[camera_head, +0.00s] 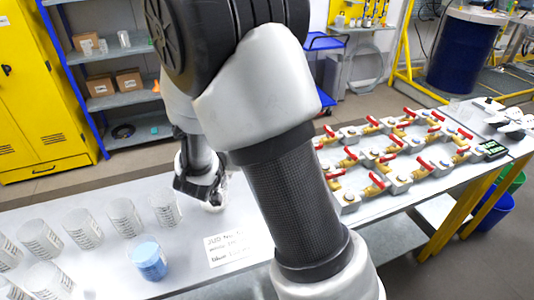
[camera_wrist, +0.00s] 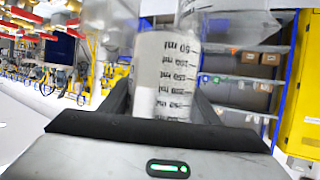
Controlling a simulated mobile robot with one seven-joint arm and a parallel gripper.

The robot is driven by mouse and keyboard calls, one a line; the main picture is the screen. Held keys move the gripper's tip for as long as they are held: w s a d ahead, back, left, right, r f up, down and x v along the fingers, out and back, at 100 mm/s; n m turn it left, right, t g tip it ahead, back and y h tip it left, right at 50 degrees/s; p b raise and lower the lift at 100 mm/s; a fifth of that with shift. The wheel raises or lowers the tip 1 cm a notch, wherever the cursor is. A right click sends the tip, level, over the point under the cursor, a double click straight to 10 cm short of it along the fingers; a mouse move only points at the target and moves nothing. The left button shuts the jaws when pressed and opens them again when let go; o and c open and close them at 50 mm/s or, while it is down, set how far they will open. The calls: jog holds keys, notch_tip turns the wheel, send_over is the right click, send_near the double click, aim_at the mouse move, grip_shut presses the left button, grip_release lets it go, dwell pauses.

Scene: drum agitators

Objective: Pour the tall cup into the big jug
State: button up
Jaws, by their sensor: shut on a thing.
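My gripper (camera_head: 203,190) is above the near table, partly hidden behind my own arm in the head view. In the wrist view my gripper (camera_wrist: 160,100) is shut on a clear graduated cup (camera_wrist: 165,70) with black ml marks, which I take to be the tall cup. A pale patch shows low in it; I cannot tell whether it is contents. In the head view only a clear edge (camera_head: 216,203) shows below the gripper. Clear, blurred vessel shapes (camera_wrist: 235,25) fill the top of the wrist view. I cannot tell which vessel is the big jug.
Several clear marked beakers (camera_head: 124,217) stand on the table's left, with a blue-filled cup (camera_head: 149,262) in front. A printed paper (camera_head: 228,248) lies mid-table. Red-handled valve units (camera_head: 370,160) crowd the right. Shelves (camera_head: 110,70) and a yellow cabinet (camera_head: 25,90) stand behind.

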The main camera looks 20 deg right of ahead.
jog(key=shift+d+r, duration=0.15)
jog(key=d+m+g+y+b, duration=0.1)
jog(key=y+b, duration=0.1)
jog(key=d+m+g+y+b, duration=0.1)
jog(key=d+m+y+b, duration=0.1)
jog(key=y, duration=0.1)
jog(key=shift+w+g+b, duration=0.3)
jog(key=shift+w+g, duration=0.1)
dwell(0.6)
jog(key=shift+d+f+m+y+b, duration=0.1)
jog(key=shift+f+m+y+b, duration=0.3)
jog(key=shift+y+b, duration=0.45)
jog(key=shift+a+r+m+g+y+p, duration=0.2)
jog(key=shift+r+m+g+y+p, duration=0.2)
jog(key=shift+r+m+y, duration=0.15)
dwell(0.7)
jog(key=shift+a+f+m+y, duration=0.1)
jog(key=shift+f+m+y, duration=0.2)
jog(key=shift+y, duration=0.4)
dwell(1.0)
jog(key=shift+s+a+f+m+g+y+b, duration=0.1)
jog(key=shift+f+m+g+y+b, duration=0.3)
jog(key=shift+f+y, duration=0.55)
dwell(1.4)
jog(key=shift+h, duration=0.25)
